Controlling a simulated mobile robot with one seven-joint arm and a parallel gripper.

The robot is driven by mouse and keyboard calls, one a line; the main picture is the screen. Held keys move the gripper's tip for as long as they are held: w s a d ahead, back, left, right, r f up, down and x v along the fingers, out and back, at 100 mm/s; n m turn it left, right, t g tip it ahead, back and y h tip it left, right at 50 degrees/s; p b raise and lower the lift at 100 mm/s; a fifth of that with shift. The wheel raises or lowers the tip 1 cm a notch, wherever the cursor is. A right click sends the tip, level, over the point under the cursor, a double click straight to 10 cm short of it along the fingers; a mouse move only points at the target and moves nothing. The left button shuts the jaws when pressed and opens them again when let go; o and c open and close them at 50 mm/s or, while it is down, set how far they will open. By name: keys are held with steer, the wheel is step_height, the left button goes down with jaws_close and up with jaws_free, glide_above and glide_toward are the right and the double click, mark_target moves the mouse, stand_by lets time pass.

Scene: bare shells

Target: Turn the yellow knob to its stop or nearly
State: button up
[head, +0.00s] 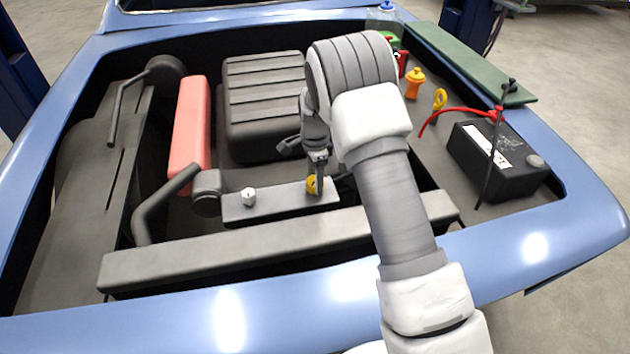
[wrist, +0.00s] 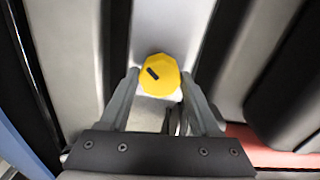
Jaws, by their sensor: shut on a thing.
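The yellow knob (head: 312,185) sits on a grey block (head: 272,206) near the front of the engine bay. In the wrist view the yellow knob (wrist: 160,75) is a faceted disc with a short dark mark slanting from upper left to lower right. My gripper (wrist: 160,88) has one finger on each side of the knob and is shut on it. In the head view my gripper (head: 317,180) comes down onto the knob from above and partly covers it.
A white knob (head: 249,196) stands on the same block, to the left. A dark front bar (head: 230,245) runs before the block. The ribbed engine cover (head: 262,100) rises behind, and a red part (head: 190,130) stands at left. A black battery (head: 497,160) lies at right.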

steer(key=n+b, duration=0.1)
steer(key=n, duration=0.5)
steer(key=shift+b, duration=0.3)
steer(key=n+b, duration=0.1)
steer(key=n, duration=0.5)
steer(key=shift+n, duration=0.3)
steer(key=n, duration=0.6)
steer(key=shift+r+n, duration=0.1)
steer(key=shift+n, duration=0.2)
steer(key=n, duration=0.6)
steer(key=shift+n, duration=0.4)
steer(key=o, duration=1.4)
steer(key=shift+r+p, duration=0.7)
steer(key=shift+r, duration=8)
